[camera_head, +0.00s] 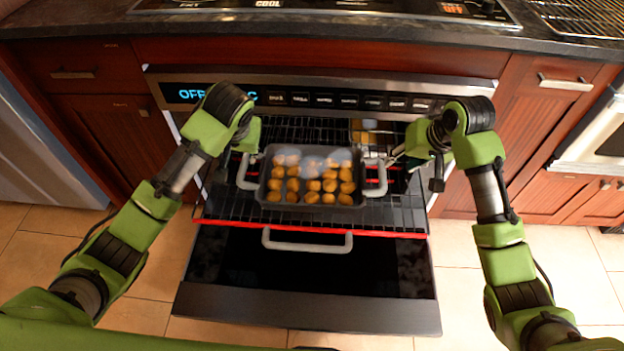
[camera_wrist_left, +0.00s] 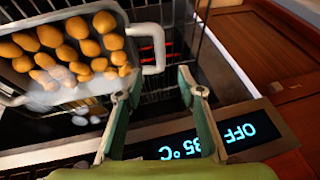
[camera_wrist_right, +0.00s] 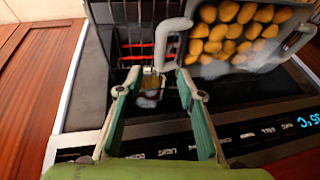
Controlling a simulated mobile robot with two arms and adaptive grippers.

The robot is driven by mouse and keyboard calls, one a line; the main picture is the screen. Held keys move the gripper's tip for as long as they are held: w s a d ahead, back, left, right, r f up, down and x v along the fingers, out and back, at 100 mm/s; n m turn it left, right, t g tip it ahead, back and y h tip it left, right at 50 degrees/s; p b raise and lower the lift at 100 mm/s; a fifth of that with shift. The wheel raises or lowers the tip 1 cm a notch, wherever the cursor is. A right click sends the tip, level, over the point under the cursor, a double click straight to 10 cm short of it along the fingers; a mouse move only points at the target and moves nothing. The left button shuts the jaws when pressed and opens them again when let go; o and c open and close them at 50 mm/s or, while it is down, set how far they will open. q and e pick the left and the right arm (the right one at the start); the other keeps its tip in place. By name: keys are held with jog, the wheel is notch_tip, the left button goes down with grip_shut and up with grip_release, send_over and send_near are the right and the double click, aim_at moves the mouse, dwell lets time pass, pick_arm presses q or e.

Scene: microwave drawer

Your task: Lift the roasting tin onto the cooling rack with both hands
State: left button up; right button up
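The dark roasting tin (camera_head: 312,207), full of round golden potatoes (camera_head: 310,184), sits on the pulled-out oven rack in the head view. Light grey loop handles stand at its left (camera_head: 244,174) and right (camera_head: 378,180) ends. My left gripper (camera_wrist_left: 159,72) is open and empty; the tin's handle (camera_wrist_left: 154,52) shows just beyond its fingertips. My right gripper (camera_wrist_right: 158,73) is open and empty, with the other handle (camera_wrist_right: 163,45) just beyond its tips. I cannot tell whether any fingertip touches a handle. The cooling rack (camera_head: 588,18) is on the counter at the far right.
The oven rack has a red front edge (camera_head: 312,229). The dark open door (camera_head: 310,266) with a grey handle (camera_head: 307,241) lies below it. The control panel (camera_head: 320,98) spans behind my grippers. A cooktop (camera_head: 330,8) and dark counter edge (camera_head: 320,26) are above.

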aim_at(243, 167)
dwell(0.3)
